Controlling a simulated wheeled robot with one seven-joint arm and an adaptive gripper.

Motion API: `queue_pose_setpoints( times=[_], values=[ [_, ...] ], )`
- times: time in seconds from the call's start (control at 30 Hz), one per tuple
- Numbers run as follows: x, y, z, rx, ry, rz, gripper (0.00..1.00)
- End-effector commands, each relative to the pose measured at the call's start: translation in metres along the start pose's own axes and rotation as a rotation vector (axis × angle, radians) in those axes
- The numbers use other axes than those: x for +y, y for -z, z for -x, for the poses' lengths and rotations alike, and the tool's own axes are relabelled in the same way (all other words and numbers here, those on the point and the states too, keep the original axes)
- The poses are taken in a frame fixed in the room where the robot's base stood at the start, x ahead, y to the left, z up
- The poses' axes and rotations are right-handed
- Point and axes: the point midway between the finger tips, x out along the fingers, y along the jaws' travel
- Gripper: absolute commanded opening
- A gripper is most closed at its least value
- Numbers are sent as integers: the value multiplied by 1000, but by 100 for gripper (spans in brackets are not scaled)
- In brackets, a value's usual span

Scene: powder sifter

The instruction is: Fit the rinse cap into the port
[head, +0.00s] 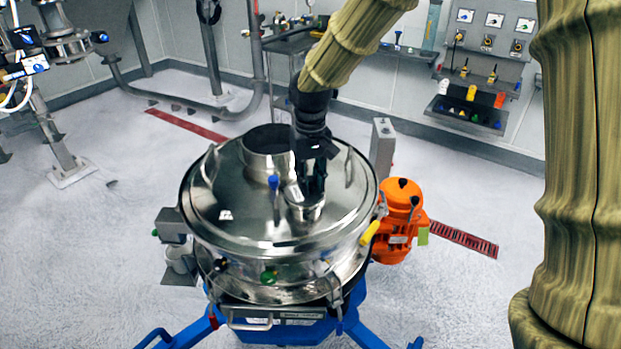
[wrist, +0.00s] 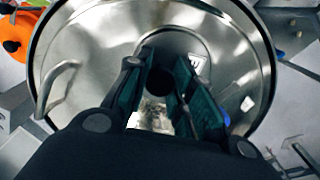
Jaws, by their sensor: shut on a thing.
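The port (head: 305,212) looks like a short metal collar on the right front of the sifter's round steel lid (head: 235,212). My gripper (head: 312,190) points down right over it, with its fingertips close to the collar's top. In the wrist view, my gripper's two fingers (wrist: 160,75) are closed on a dark round piece (wrist: 160,82), which I take for the rinse cap. The cap's lower end is hidden. I cannot tell whether it sits in the port or just above it.
A blue knob (head: 274,183) is close at the left, and curved lid handles rise nearby. An orange motor (head: 400,220) is to the right. A wall rack (head: 470,105) is at the back right.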

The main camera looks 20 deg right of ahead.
Motion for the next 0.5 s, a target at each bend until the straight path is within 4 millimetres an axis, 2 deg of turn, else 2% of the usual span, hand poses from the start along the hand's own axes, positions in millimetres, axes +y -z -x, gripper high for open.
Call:
queue_pose_setpoints(
  times=[0.07, 0.1, 0.2, 0.5],
  values=[
    [0, 0, -2, 0, 0, 0, 0],
    [0, 0, -2, 0, 0, 0, 29],
    [0, 0, -2, 0, 0, 0, 45],
    [0, 0, -1, 0, 0, 0, 45]
  ],
)
